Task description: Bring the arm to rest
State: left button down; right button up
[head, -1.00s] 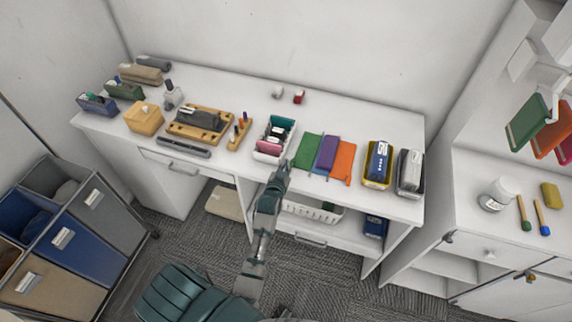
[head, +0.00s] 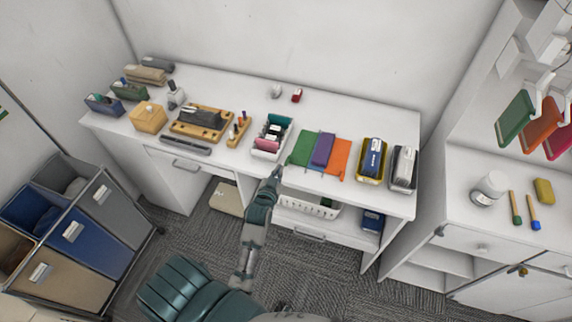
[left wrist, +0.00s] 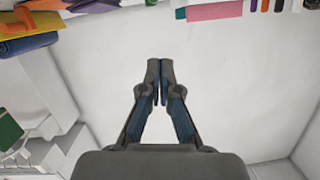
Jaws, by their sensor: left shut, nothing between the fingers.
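My left arm (head: 256,215) reaches up from the bottom of the head view. My left gripper (head: 277,172) is at the front edge of the white desk, just below the white bin with pink and teal items. In the left wrist view the left gripper (left wrist: 160,68) is shut, its fingertips together and nothing between them. A pale, plain surface lies behind the fingers there. My right gripper does not show in either view.
The white desk (head: 345,195) holds the white bin (head: 267,152), coloured cloths (head: 322,150), a yellow tray (head: 372,162) and wooden holders. A shelf with a white basket (head: 310,207) is below. Sorting bins (head: 75,235) stand left, a white cabinet (head: 480,235) right. Carpet is open between.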

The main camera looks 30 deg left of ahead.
pick_arm(q)
jog(key=s+d+f+m+g+h, duration=0.15)
jog(key=s+d+f, duration=0.25)
jog(key=f, duration=0.8)
jog(key=s+d+f+g+h+b, duration=0.1)
jog(key=s+d+f+g, duration=0.2)
jog(key=f, duration=0.8)
jog(key=s+d+f+m+g+h, duration=0.15)
jog(key=s+d+f, duration=0.25)
jog(key=f, duration=0.8)
jog(key=s+d+f+g+h+b, duration=0.15)
jog(key=s+f+g, duration=0.25)
jog(key=s+f, duration=1.1)
jog(key=s+a+f+g, duration=0.1)
jog(key=s+f+g, duration=0.1)
jog(key=s, duration=0.8)
jog(key=s+a+f+g, duration=0.1)
jog(key=s+f, duration=0.3)
jog(key=s, duration=0.6)
jog(key=shift+s+f+m+g+y, duration=0.2)
jog(key=shift+s+m+g+y, duration=0.1)
jog(key=shift+g+y, duration=0.15)
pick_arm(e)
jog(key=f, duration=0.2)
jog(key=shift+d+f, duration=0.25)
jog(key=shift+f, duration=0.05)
pick_arm(q)
jog(key=shift+a, duration=0.1)
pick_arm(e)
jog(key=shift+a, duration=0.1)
